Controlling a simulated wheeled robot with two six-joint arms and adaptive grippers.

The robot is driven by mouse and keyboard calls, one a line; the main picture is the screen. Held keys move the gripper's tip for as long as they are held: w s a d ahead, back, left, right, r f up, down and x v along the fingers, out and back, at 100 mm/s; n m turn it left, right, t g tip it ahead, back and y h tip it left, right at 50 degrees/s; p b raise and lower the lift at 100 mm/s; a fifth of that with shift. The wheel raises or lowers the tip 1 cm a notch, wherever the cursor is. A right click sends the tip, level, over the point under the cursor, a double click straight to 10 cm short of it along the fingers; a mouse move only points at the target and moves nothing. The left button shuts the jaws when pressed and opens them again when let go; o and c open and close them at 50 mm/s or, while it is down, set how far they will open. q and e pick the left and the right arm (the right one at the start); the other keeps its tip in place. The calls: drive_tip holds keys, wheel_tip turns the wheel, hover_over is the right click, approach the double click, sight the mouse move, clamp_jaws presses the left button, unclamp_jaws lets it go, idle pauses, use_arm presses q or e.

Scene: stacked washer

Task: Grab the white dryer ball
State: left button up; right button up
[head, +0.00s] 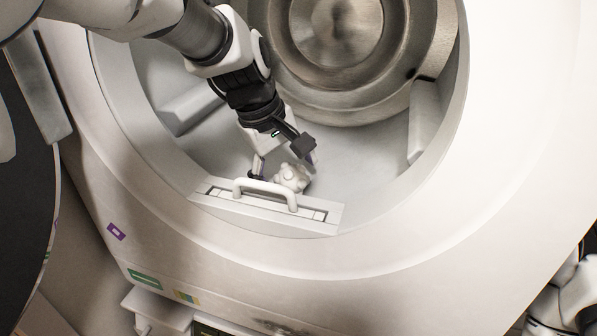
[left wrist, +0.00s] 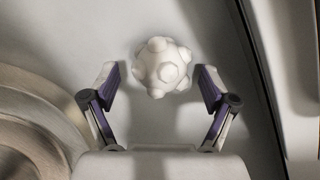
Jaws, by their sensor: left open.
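The white dryer ball (head: 292,178), round with raised knobs, lies inside the drum near the front lip, just behind a white handle. In the left wrist view the ball (left wrist: 162,67) sits between and slightly beyond the fingertips. My left gripper (head: 283,165) reaches down into the drum and is open around the ball. Its two fingers with purple pads (left wrist: 160,88) stand on either side of the ball, with a gap visible on both sides. My right gripper is not in view; only part of my right arm shows at the lower right.
The white handle (head: 265,190) on a slotted panel (head: 318,215) stands right in front of the ball. The round opening's rim (head: 455,110) surrounds my left arm. Drum paddles (head: 424,118) stick out at the sides. The metal drum back (head: 337,30) is behind.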

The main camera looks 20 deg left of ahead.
use_arm(q)
drive_tip(key=shift+d+f, duration=0.1)
drive_tip(key=shift+f, duration=0.15)
drive_tip(key=shift+s+d+r, duration=0.1)
drive_tip(key=shift+s+r, duration=0.05)
drive_tip(key=shift+s, duration=0.15)
drive_tip(key=shift+c, duration=0.7)
drive_tip(key=shift+s, duration=0.1)
drive_tip(key=c, duration=1.1)
drive_tip(key=shift+o, duration=0.2)
